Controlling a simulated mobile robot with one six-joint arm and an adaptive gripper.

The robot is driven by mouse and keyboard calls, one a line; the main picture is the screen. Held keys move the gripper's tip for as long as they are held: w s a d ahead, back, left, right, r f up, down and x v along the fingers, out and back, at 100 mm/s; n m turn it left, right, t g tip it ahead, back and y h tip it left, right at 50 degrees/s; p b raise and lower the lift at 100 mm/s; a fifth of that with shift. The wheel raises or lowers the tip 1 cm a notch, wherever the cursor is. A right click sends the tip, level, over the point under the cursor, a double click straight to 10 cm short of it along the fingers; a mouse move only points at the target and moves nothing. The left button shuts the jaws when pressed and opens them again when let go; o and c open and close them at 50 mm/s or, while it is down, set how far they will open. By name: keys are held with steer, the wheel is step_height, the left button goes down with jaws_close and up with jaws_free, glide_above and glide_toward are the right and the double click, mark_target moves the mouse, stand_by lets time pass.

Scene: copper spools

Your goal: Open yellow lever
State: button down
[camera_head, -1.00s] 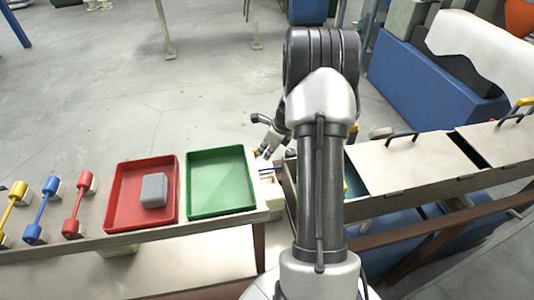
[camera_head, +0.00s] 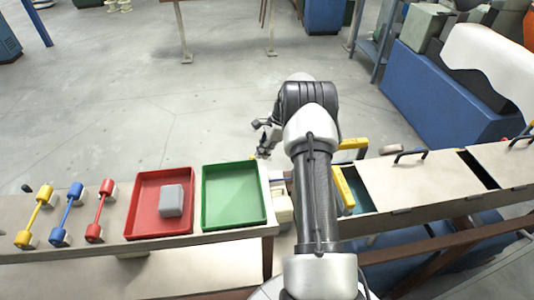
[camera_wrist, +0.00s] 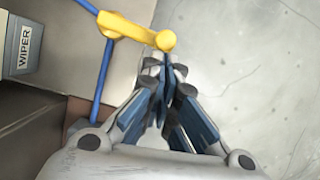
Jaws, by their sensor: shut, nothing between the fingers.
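In the wrist view a yellow lever (camera_wrist: 135,31) with a rounded end lies across a thin blue rod at the bench edge. My gripper (camera_wrist: 165,68) is shut and empty, its fingertips just below the lever's rounded right end; whether they touch it I cannot tell. In the head view my gripper (camera_head: 264,140) is beyond the far edge of the bench, near the green tray's far right corner.
A red tray (camera_head: 136,207) holding a grey block (camera_head: 172,200) and an empty green tray (camera_head: 234,221) stand on the bench. Yellow handles (camera_head: 344,188) and lidded bins (camera_head: 400,180) are right of my arm. A "WIPER" box (camera_wrist: 24,45) is at left.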

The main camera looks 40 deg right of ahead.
steer(key=shift+w+a, duration=0.15)
steer(key=shift+w, duration=0.2)
steer(key=shift+r, duration=0.1)
stand_by(0.4)
steer(key=v, duration=1.2)
steer(key=shift+a, duration=0.1)
